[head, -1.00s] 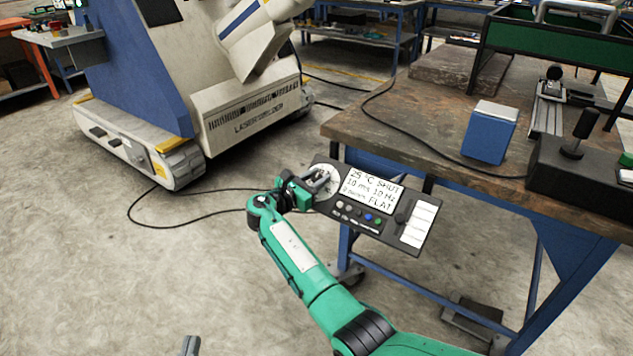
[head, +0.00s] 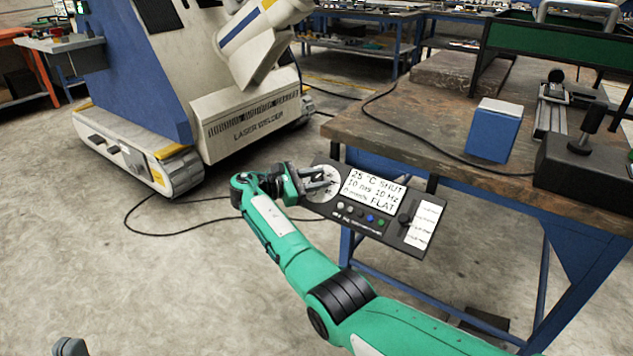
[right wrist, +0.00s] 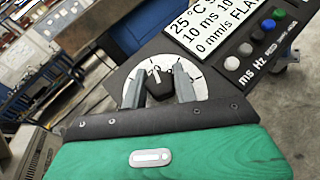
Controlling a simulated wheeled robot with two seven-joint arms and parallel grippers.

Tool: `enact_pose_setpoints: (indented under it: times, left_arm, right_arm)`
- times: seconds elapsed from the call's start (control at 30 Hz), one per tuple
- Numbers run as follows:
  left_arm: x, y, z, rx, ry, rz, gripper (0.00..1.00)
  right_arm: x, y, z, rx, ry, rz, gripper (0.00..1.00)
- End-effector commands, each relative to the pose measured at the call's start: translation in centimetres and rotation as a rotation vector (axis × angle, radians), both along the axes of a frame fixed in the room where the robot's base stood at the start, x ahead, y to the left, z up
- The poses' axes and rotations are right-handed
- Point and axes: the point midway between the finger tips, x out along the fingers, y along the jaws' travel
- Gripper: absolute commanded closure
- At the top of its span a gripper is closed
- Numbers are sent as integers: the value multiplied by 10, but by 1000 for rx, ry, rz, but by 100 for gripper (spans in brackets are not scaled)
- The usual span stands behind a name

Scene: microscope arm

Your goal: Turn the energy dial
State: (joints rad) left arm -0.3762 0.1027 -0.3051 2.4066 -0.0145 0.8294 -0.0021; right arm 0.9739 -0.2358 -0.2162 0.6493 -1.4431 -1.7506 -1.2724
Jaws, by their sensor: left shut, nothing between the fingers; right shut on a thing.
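The control panel (head: 395,228) is a dark tilted box at the table's left edge, with a white display (head: 373,191) reading 25 °C, SHUT, 10 ms, 10 Hz and FLAT. The dial's white scale disc (right wrist: 208,88) is at the panel's left end. Its black knob (right wrist: 160,92) has a white pointer mark. My right gripper (head: 328,181) is at the dial, shut with one finger on each side of the knob; the right wrist view shows both fingers (right wrist: 158,86) there. My left gripper (head: 70,347) is shut and empty, only partly visible at the bottom left.
Several small coloured buttons (head: 370,218) and a second black knob (head: 405,219) lie right of the dial. The worktable (head: 440,150) holds a blue box (head: 494,132). A laser welder (head: 255,115) stands behind left; a cable crosses the open floor.

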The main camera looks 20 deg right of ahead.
Motion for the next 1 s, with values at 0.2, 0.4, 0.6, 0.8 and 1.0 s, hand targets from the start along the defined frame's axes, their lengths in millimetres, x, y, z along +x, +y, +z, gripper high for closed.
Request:
enact_pose_setpoints:
  times: [0.2,0.4,0.6,0.8,1.0]
  left_arm:
    - [-4,1,2,-5,-28,2,100]
    - [-4,1,2,-5,-28,2,100]
    - [-3,1,2,-5,-27,2,100]
    - [-4,1,2,-5,-27,2,100]
    - [-2,1,3,-3,-18,1,100]
  right_arm:
    - [0,0,-1,6,-2,-9,94]
    - [0,0,-2,6,-1,-9,94]
    - [0,0,-1,5,-2,-8,49]
    - [0,0,-1,4,-3,-8,49]
    - [-1,9,1,5,-3,-7,49]
